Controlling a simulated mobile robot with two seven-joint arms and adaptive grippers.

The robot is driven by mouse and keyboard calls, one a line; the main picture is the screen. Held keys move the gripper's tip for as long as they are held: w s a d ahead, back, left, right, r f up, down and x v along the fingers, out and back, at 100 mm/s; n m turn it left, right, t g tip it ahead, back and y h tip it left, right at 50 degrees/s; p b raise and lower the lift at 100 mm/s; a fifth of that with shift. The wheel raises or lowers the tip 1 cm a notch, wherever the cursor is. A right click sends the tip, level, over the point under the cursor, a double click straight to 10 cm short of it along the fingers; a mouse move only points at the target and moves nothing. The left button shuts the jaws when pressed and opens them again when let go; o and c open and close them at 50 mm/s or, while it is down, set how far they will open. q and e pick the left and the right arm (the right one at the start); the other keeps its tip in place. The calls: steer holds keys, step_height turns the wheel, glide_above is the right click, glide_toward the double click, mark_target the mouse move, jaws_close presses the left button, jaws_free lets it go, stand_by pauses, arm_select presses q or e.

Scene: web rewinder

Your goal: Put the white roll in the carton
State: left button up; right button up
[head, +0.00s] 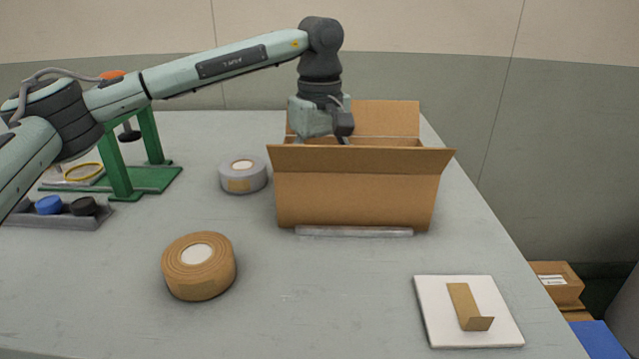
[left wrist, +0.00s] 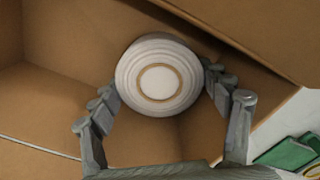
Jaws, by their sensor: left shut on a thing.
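The open cardboard carton (head: 355,195) stands on the table right of centre, with its flaps spread. My left gripper (head: 330,138) reaches down from above into the carton's opening; its fingertips are hidden behind the front wall in the head view. In the left wrist view my left gripper (left wrist: 162,85) is shut on the white roll (left wrist: 158,78), with a finger on either side of it. The roll has a tan ring around a white centre. Brown carton walls (left wrist: 60,105) surround it there. I cannot tell whether the roll touches the carton's floor. My right gripper is not in view.
A brown tape roll (head: 198,268) and a grey roll (head: 243,176) stand left of the carton. A white plate with a tan strip (head: 445,320) lies front right. A green stand (head: 118,165) and a grey tray (head: 85,222) are at left. The front middle is clear.

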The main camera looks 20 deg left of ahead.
arm_select(q)
steer(key=shift+f, duration=0.1)
steer(key=o, duration=0.9)
steer(key=shift+o, duration=0.6)
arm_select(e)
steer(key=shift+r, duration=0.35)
arm_select(q)
steer(key=shift+r, duration=0.6)
step_height(320, 180, up, 11)
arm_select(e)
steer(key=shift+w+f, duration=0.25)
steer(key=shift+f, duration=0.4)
